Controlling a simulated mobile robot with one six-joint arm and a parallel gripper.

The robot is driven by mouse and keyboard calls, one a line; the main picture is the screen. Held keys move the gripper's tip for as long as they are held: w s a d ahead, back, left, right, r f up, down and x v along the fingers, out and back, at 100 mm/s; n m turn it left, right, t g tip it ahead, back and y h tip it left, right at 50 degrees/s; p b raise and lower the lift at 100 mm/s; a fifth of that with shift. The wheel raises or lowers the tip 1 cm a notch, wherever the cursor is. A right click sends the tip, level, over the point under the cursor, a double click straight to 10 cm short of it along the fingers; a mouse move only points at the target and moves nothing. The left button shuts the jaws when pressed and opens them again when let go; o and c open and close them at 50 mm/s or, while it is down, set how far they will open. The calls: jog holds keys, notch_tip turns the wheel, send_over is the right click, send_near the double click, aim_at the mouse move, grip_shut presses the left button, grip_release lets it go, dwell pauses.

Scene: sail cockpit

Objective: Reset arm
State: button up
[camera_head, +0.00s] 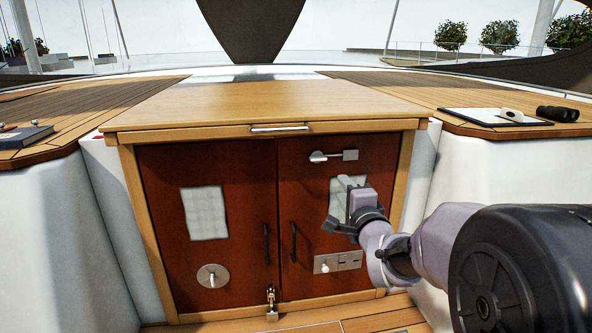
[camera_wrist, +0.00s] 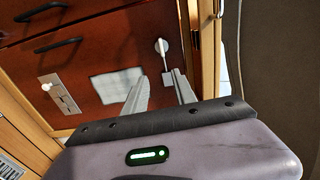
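My gripper (camera_wrist: 160,92) shows in the wrist view with its two grey fingers apart and nothing between them. In the head view my gripper (camera_head: 343,190) is in front of the right red cabinet door (camera_head: 300,262), over part of a pale sheet (camera_head: 334,208). I cannot tell whether it touches the door. The silver latch (camera_head: 333,156) on the upper right door sits above my gripper. It also shows in the wrist view (camera_wrist: 162,50), beyond the fingertips. My arm (camera_head: 445,240) reaches in from the right.
Both doors look shut, with dark handles (camera_head: 293,241) and a padlock (camera_head: 271,297) at the bottom middle. A wooden top (camera_head: 265,103) overhangs the doors. A switch panel (camera_head: 338,262) is below my gripper.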

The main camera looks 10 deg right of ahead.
jog(key=s+a+f+n+g, duration=0.3)
jog(key=s+a+n+g, duration=0.1)
jog(key=s, duration=0.8)
jog(key=s+a+f+n+g+y, duration=0.1)
jog(key=s+a+f+n+g, duration=0.2)
jog(key=s, duration=0.9)
jog(key=s+a+f+n+g+y, duration=0.1)
jog(key=s+a+f+n+g, duration=0.2)
jog(key=s, duration=0.9)
jog(key=a+n+g, duration=0.1)
jog(key=a+n, duration=0.1)
jog(key=n, duration=0.1)
jog(key=shift+s+f+n+g, duration=0.15)
jog(key=shift+f+n+g, duration=0.15)
jog(key=shift+f+g, duration=0.1)
